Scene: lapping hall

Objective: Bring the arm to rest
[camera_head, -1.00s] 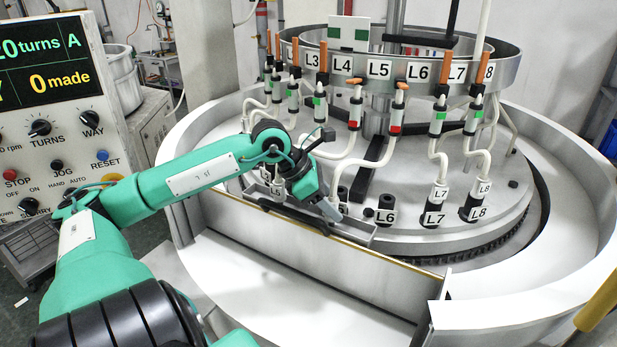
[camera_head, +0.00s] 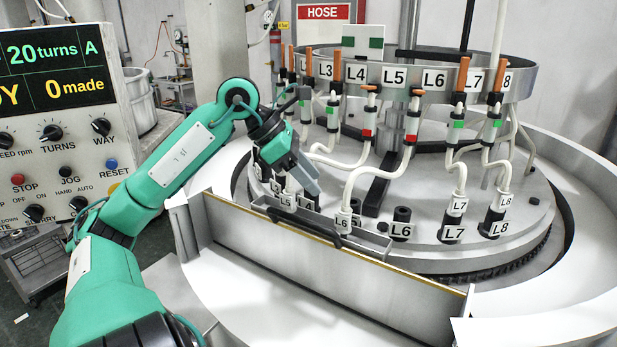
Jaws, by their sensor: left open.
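My left arm (camera_head: 185,150) comes in from the left, bent up at the elbow. Its left gripper (camera_head: 310,184) is open, points down and to the right, and hangs above the front of the round machine plate. It looks empty. Below it are white hose ends tagged L5 (camera_head: 286,202) and L6 (camera_head: 344,222), at the grey tray (camera_head: 375,241) on the front edge. The gripper appears apart from the L6 end. A black socket labelled L6 (camera_head: 401,228) has no hose in it. My right gripper is not in view.
The control panel (camera_head: 60,130) stands at the left, reading 20 turns and 0 made. Hoses hang from the numbered ring (camera_head: 395,77) behind the gripper. Hoses stand in sockets L7 (camera_head: 453,232) and L8 (camera_head: 497,228). A low wall (camera_head: 330,260) runs along the front.

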